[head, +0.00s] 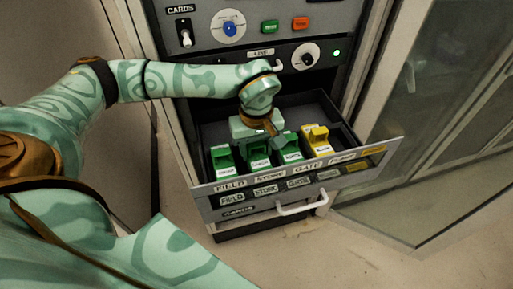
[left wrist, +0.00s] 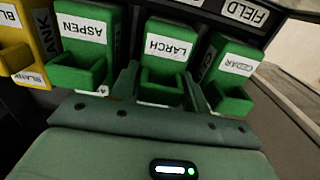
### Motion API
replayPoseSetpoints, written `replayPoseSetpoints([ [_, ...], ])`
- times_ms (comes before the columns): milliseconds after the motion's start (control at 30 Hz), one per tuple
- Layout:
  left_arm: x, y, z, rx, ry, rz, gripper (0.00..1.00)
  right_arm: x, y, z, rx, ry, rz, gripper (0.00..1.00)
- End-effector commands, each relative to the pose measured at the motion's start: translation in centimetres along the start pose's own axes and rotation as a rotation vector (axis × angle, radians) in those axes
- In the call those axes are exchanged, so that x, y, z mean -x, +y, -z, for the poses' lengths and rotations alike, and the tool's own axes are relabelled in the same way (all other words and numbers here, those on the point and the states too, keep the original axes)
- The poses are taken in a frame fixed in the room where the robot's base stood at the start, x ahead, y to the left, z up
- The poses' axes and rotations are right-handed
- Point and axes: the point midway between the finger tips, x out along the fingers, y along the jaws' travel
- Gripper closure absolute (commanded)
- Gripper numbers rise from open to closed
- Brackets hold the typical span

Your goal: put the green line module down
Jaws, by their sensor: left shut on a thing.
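The green line module labelled LARCH (head: 260,160) stands in the drawer between two other green modules. Its label faces the left wrist view (left wrist: 169,47). My left gripper (head: 261,147) reaches down into the drawer from above. In the left wrist view its fingers (left wrist: 163,88) are on either side of the LARCH module's handle, shut on it. The module looks level with its neighbours; its underside is hidden, so I cannot tell whether it is fully seated. My right gripper is in neither view.
Green CEDAR (left wrist: 233,70) and ASPEN (left wrist: 85,45) modules stand close on either side. A yellow BLANK module (head: 318,140) is beyond ASPEN. The drawer front (head: 290,180) has FIELD, STORE and GATE labels and a handle (head: 302,206). A control panel (head: 255,28) is above.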

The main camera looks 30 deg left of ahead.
Motion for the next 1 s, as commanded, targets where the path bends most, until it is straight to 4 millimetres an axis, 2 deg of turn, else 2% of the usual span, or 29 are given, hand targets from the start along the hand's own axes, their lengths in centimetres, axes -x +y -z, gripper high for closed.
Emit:
replayPoseSetpoints([
  [233, -0.2, 0.0, 0.0, 0.0, 0.001, 0.0, 1.0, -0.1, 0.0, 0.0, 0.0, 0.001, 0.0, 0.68],
  [267, -0.2, 0.0, 0.0, 0.001, 0.001, 0.0, 0.48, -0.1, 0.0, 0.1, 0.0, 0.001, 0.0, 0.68],
  [300, -0.2, 0.0, 0.0, 0.001, 0.001, 0.0, 0.37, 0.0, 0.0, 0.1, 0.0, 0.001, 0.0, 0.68],
  [333, -0.2, 0.0, 0.0, 0.001, 0.001, 0.0, 0.31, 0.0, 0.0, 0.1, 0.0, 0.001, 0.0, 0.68],
  [667, 0.3, 0.0, 0.0, 0.0, 0.001, -0.001, 0.31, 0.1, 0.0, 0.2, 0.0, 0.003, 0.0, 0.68],
  [767, 1.7, 0.1, 0.1, 0.0, 0.004, -0.003, 0.31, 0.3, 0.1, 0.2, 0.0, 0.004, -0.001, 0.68],
  [1000, 7.4, 0.1, 0.1, 0.001, 0.006, -0.006, 0.31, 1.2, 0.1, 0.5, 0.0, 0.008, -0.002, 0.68],
])
